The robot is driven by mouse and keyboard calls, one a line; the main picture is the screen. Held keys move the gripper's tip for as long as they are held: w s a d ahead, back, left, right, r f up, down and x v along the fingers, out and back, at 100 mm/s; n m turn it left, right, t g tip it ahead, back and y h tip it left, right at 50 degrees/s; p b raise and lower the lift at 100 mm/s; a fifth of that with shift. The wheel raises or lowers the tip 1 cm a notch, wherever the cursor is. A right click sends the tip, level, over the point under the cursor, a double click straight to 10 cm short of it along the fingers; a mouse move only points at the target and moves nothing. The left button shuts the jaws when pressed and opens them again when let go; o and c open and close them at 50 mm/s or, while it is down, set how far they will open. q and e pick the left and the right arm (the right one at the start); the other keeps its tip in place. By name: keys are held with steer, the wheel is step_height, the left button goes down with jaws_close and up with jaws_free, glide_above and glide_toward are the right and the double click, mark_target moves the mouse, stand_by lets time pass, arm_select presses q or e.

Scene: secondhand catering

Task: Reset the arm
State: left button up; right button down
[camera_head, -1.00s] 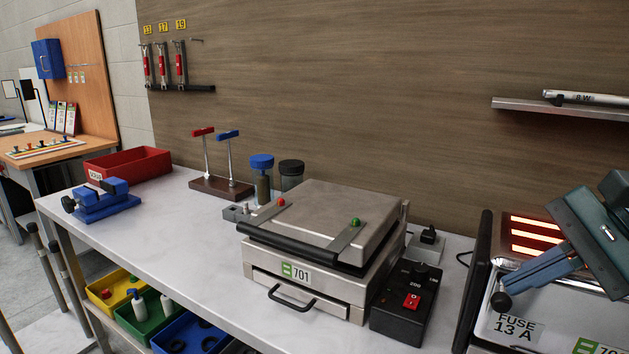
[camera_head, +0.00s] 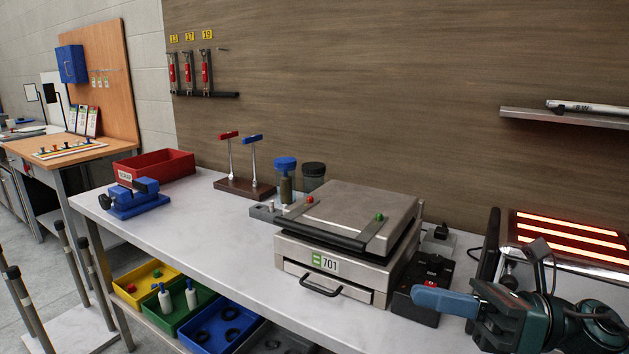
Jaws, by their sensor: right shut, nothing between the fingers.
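My right gripper (camera_head: 422,298) is at the lower right of the head view, with its blue-grey fingers pointing left. The fingers are together with nothing between them. They appear in front of the black control box (camera_head: 410,305) beside the press; I cannot tell if they touch it. My right wrist and arm come in from the right edge and hide part of the glowing toaster-like heater (camera_head: 570,234). My left gripper is not in view.
A closed steel press (camera_head: 335,255) labelled 701 stands mid-bench. Left of it are jars (camera_head: 285,178), a stand with red and blue T-handles (camera_head: 245,187), a red bin (camera_head: 165,162) and a blue vise (camera_head: 135,200). The bench's front left (camera_head: 190,240) is clear.

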step_height(320, 180, down, 18)
steer(key=w+d+m+t+h+p, duration=0.2)
steer(key=m+t+h, duration=1.05)
steer(key=m, duration=2.05)
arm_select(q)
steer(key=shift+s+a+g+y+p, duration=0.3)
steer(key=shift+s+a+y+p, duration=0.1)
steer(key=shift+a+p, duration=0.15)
arm_select(e)
steer(key=s+a+f+m+g+h, duration=0.1)
steer(key=s+f+m+g, duration=0.2)
steer(key=s+f+m, duration=0.2)
steer(key=s+a+f+m+g+h, duration=0.1)
steer(key=s+f+m+g+h, duration=0.1)
steer(key=s+f+m, duration=0.4)
step_height(320, 180, down, 6)
steer(key=shift+s+r+g, duration=0.25)
steer(key=shift+s+g, duration=0.35)
steer(key=shift+g, duration=0.05)
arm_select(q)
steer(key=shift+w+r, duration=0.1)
arm_select(e)
steer(key=shift+h, duration=0.25)
